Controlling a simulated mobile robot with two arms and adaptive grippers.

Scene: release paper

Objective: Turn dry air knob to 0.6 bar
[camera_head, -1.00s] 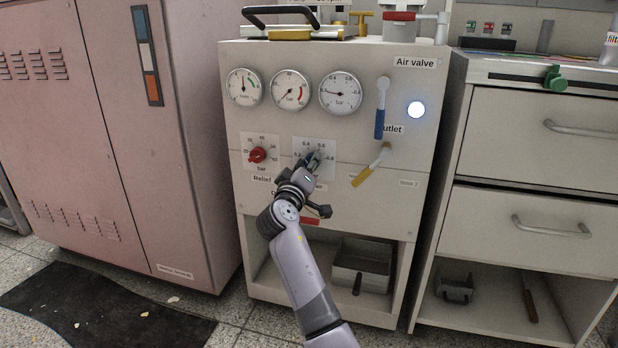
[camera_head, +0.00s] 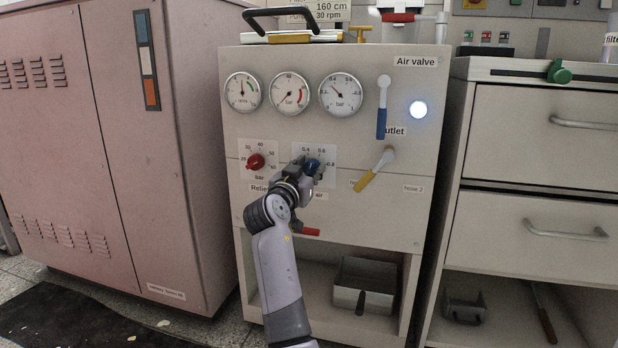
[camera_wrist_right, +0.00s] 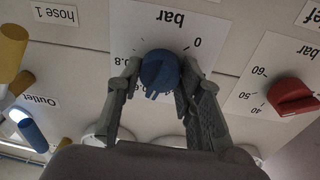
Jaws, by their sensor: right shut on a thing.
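The blue dry air knob (camera_head: 313,166) sits on a white scale plate with bar markings on the front of the machine. My right gripper (camera_head: 306,169) is at the knob and covers part of its scale. In the right wrist view the picture is upside down, and the two fingers (camera_wrist_right: 160,80) stand on either side of the blue knob (camera_wrist_right: 160,70), shut on it. The pressure gauge (camera_head: 340,95) above the knob has its needle pointing up and left; its exact value is too small to read. My left gripper is not in view.
A red relief knob (camera_head: 256,162) is left of my right gripper. A blue-handled valve (camera_head: 382,108) and a yellow-handled valve (camera_head: 375,170) are to its right. A red handle (camera_head: 310,232) is just below. A metal tray (camera_head: 362,286) stands on the lower shelf.

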